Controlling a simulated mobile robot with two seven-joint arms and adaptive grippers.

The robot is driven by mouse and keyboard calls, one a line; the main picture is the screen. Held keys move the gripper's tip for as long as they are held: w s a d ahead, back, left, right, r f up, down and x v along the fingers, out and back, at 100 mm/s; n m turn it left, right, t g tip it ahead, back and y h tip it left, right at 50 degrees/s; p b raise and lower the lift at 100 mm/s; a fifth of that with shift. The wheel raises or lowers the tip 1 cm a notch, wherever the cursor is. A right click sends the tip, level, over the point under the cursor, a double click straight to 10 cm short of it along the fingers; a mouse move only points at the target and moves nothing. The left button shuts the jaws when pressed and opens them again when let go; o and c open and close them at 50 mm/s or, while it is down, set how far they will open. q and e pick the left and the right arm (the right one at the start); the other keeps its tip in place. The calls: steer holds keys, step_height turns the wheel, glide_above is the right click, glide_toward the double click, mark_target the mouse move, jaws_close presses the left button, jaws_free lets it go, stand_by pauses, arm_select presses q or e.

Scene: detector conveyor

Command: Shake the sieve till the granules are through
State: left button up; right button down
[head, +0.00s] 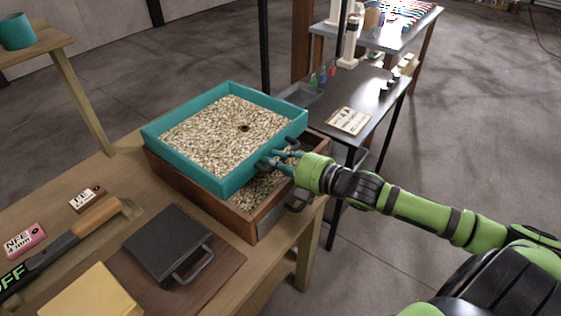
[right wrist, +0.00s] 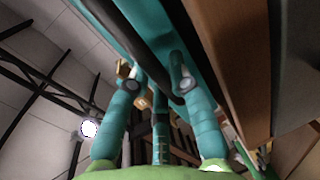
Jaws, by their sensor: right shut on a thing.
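The teal sieve (head: 168,147) is a square frame full of pale granules (head: 225,135), with a small dark spot near their middle. It sits over a brown wooden box (head: 247,222), shifted so that the box's near right corner shows, with granules (head: 262,187) inside. My right gripper (head: 280,160) is shut on the sieve's dark handle at its right side. In the right wrist view its teal fingers (right wrist: 155,85) close around the dark handle bar, below the teal sieve wall (right wrist: 112,25). My left gripper is not in view.
A black case (head: 168,243) with a handle, a yellow block (head: 90,295), a hammer-like tool (head: 75,240) and small labelled boxes (head: 87,198) lie on the wooden table in front. A dark table (head: 365,95) stands behind to the right.

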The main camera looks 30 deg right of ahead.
steer(key=c, duration=1.4)
jaws_free()
steer(key=shift+r, duration=0.15)
steer(key=shift+w+a, duration=0.1)
steer(key=shift+w, duration=0.05)
steer(key=shift+s+d, duration=0.25)
steer(key=shift+s, duration=0.3)
steer(key=shift+v, duration=5.35)
